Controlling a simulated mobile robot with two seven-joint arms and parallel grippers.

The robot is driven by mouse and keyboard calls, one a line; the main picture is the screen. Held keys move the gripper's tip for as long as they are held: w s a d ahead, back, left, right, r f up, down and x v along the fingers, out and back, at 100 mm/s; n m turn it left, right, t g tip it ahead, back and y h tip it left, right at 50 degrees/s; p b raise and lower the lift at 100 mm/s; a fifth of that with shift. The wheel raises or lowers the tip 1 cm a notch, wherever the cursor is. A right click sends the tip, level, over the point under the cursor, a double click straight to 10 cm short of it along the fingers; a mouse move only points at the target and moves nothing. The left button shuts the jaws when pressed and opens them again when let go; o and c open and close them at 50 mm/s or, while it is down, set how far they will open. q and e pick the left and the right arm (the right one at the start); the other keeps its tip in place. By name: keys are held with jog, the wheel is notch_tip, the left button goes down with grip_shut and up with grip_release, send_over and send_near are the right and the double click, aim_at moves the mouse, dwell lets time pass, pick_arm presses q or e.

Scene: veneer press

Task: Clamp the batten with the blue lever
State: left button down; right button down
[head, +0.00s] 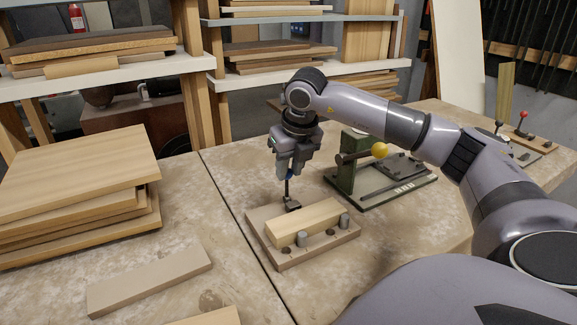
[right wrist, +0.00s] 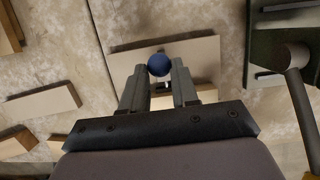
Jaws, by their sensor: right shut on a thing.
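The batten (head: 305,219), a pale wooden bar, lies on a flat grey-brown fixture board (head: 332,246) on the bench. Two short metal pegs stand along its near side, one of them at the batten's right end (head: 344,220). The clamp's dark lever (head: 288,190) stands near upright behind the batten. My right gripper (head: 290,172) points down from above and is shut on the lever's blue knob, which is mostly covered by the fingers. In the right wrist view the blue knob (right wrist: 159,65) shows between the two fingertips. My left gripper is not in view.
A green press (head: 346,165) with a yellow-knobbed handle (head: 379,150) stands close on the right of the fixture. A red-knobbed fixture (head: 523,128) is farther right. Stacked boards (head: 80,185) fill the left bench, and a loose board (head: 150,280) lies in front.

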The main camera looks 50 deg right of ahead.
jog(key=c, duration=1)
grip_release()
jog(key=shift+s+f, duration=0.1)
jog(key=shift+s, duration=0.1)
jog(key=shift+o, duration=0.2)
jog(key=shift+w+r, duration=0.1)
jog(key=shift+r, duration=0.1)
notch_tip(320, 180, up, 7)
jog(key=p, duration=0.5)
jog(key=shift+p, duration=0.4)
jog(key=shift+f, duration=0.15)
